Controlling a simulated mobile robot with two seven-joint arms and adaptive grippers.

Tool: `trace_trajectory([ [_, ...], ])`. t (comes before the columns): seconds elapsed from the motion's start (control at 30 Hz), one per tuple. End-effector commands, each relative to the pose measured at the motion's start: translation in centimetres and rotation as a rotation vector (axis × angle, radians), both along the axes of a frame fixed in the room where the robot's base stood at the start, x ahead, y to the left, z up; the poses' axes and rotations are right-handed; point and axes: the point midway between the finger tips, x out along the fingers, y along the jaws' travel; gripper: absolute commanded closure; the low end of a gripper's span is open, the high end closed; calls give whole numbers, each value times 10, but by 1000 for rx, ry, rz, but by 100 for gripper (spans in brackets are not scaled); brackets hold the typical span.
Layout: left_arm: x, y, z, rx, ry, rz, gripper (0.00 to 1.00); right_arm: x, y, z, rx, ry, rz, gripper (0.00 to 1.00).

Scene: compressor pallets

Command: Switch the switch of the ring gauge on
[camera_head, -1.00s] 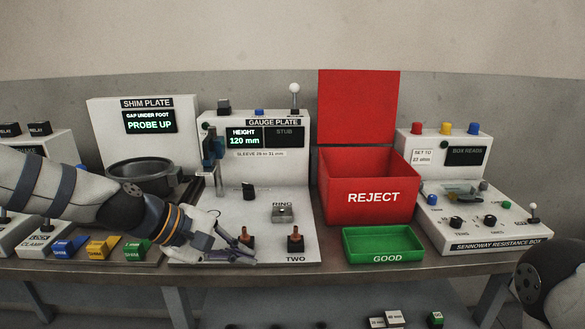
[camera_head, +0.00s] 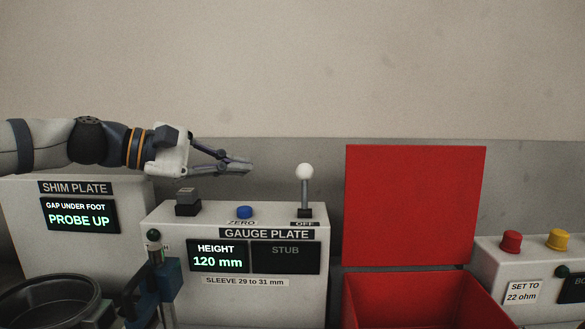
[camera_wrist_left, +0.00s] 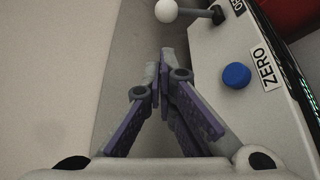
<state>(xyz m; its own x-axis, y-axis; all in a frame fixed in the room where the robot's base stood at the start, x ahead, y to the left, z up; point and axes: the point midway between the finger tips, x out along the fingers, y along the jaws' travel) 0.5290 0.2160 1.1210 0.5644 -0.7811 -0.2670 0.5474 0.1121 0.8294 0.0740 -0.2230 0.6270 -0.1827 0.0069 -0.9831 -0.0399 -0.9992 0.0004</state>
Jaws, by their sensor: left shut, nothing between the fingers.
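The gauge plate box (camera_head: 240,219) has a toggle lever (camera_head: 305,190) with a white ball knob on top at its right end. The lever stands roughly upright behind a plate reading OFF. In the left wrist view the ball and its rod (camera_wrist_left: 168,11) lie just beyond the fingertips. My left gripper (camera_head: 250,167) is shut and empty, above the box and left of the lever, with a gap between them in the head view. In the left wrist view the fingertips (camera_wrist_left: 160,60) are together. My right gripper is out of view.
A blue ZERO button (camera_head: 244,212) and a dark grey rocker (camera_head: 187,202) sit on the box top below my left gripper. The red reject bin's raised back (camera_head: 415,205) stands right of the lever. Open wall lies above.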

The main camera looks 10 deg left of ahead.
Motion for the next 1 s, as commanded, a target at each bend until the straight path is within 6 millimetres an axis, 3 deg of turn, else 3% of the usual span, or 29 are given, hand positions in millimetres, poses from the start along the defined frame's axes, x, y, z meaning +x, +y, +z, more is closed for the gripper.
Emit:
trace_trajectory([
  [0.33,5,-6,-5,3,4,-1,100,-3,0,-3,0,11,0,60],
  [0.7,45,-61,-27,3,8,-2,100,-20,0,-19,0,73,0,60],
  [1.0,57,-79,-28,1,1,0,100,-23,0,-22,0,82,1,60],
])
